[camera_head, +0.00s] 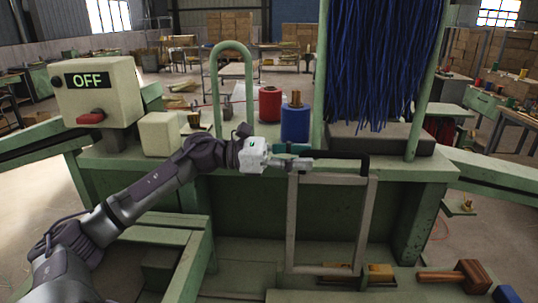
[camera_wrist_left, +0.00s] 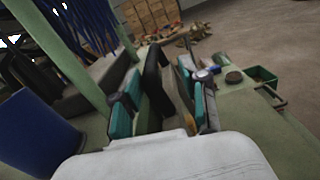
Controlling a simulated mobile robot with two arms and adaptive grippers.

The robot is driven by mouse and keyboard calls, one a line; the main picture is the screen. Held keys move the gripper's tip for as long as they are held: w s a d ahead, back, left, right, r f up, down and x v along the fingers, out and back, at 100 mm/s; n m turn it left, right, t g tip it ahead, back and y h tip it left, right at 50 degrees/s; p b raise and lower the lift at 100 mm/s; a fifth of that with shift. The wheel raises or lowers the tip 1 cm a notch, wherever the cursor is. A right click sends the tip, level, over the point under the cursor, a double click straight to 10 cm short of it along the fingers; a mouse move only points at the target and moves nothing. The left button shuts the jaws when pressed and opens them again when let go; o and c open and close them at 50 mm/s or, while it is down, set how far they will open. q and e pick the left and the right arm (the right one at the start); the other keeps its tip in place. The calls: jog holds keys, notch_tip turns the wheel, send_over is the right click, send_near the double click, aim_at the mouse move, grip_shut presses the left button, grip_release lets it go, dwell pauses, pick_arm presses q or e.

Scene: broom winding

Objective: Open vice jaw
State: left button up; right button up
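A pale rectangular frame (camera_head: 291,225) stands upright at the front of the green bench, with a black bar (camera_head: 350,156) along its top. I cannot tell clearly which part is the vice jaw. My left gripper (camera_head: 300,157) reaches in from the left at the bar's left end. In the left wrist view its teal-padded fingers (camera_wrist_left: 160,103) are apart, with the black bar (camera_wrist_left: 153,80) between them. A gap shows beside the bar, so the fingers do not look clamped on it. My right gripper is not in view.
A control box (camera_head: 100,92) reading OFF with a red switch stands left. Red (camera_head: 270,104) and blue (camera_head: 295,122) spools stand behind the gripper. Blue bristles (camera_head: 385,60) hang at the back right above a dark block. A wooden mallet (camera_head: 465,277) lies low at right.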

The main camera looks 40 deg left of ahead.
pick_arm(q)
jog(key=v, duration=0.8)
jog(key=shift+s+a, duration=0.2)
